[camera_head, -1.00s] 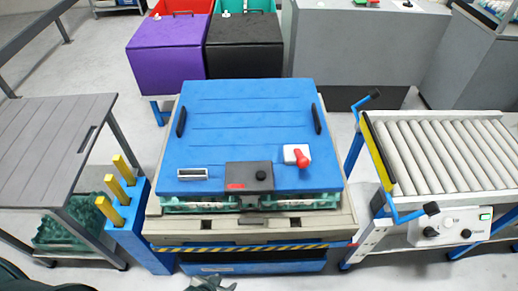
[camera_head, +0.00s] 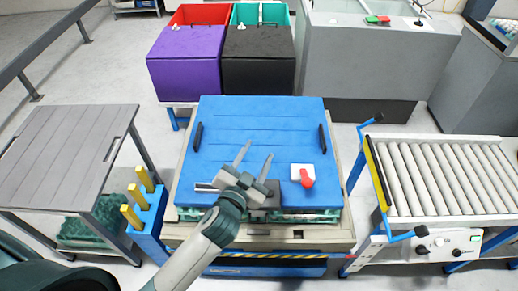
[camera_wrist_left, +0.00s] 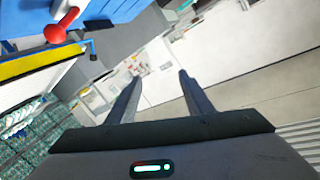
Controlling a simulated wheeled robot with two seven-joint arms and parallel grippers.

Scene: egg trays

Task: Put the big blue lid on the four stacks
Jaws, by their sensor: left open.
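The big blue lid (camera_head: 262,125) lies flat over the stacks on a beige pallet base (camera_head: 340,233), with dark handles (camera_head: 198,134) at its left and right sides. A white block with a red knob (camera_head: 305,177) sits on its front right part. Green egg trays (camera_head: 312,217) show just under its front edge. My left gripper (camera_head: 256,150) is open and empty over the front middle of the lid, hiding part of its front fittings. Its open fingers also show in the left wrist view (camera_wrist_left: 155,92). My right gripper is not in view.
A roller conveyor (camera_head: 446,178) with a blue frame stands at the right. A grey slatted table (camera_head: 62,150) and a blue stand with yellow posts (camera_head: 150,212) are at the left. Purple (camera_head: 186,62) and black (camera_head: 258,60) boxes stand behind the lid.

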